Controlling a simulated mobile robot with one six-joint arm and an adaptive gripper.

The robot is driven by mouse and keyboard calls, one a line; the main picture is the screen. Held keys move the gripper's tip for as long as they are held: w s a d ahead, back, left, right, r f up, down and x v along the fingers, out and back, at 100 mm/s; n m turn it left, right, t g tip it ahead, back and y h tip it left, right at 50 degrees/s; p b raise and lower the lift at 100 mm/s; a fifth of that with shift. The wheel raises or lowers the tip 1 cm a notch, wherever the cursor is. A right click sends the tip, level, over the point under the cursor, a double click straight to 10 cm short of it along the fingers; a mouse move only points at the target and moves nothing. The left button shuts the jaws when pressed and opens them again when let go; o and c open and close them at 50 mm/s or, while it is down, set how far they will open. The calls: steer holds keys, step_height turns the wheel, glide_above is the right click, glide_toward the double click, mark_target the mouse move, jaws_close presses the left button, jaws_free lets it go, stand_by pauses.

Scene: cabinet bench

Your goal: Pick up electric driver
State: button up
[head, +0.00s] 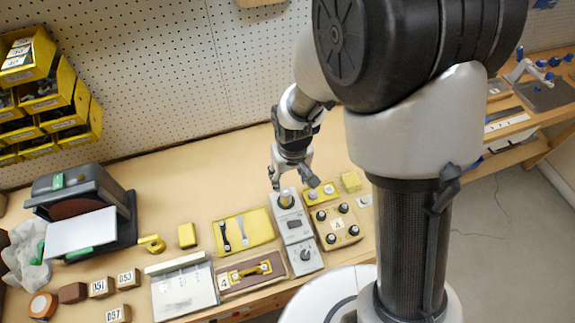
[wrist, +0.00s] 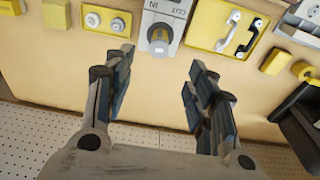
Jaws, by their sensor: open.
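No thing is clearly recognisable as an electric driver. A short yellow cylinder with a grey end (head: 286,199) stands on the far end of a grey-white box (head: 295,228); I cannot tell if it is the driver. In the wrist view the same cylinder (wrist: 161,40) shows just beyond the gap between my fingers, on the labelled box (wrist: 168,10). My gripper (head: 292,178) points down near the cylinder, apart from it as far as I can see. In the wrist view my gripper (wrist: 160,68) has its fingers spread with nothing between them.
A yellow knob box (head: 334,226) stands right of the grey-white box. Farther left are a small yellow block (head: 187,235) and a grey machine (head: 125,205). A pegboard (head: 190,70) rises behind.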

mark_target(287, 195)
steer(key=f, duration=0.3)
steer(key=f+b, duration=0.1)
steer(key=f, duration=0.3)
steer(key=w+f+b, duration=0.1)
steer(key=f, duration=0.2)
steer(key=shift+a+f, duration=0.15)
steer(key=shift+f, duration=0.1)
steer(key=shift+w+a+f+b, duration=0.1)
steer(key=shift+w+f+b, duration=0.2)
steer(key=shift+f, duration=0.7)
steer(key=shift+w+a+f+b, duration=0.1)
steer(key=shift+w+f+b, duration=0.15)
steer(key=shift+f, duration=0.75)
steer(key=shift+w+a+f+b, duration=0.1)
steer(key=shift+w+f+b, duration=0.15)
steer(key=shift+f, duration=0.75)
steer(key=shift+c, duration=0.3)
jaws_close()
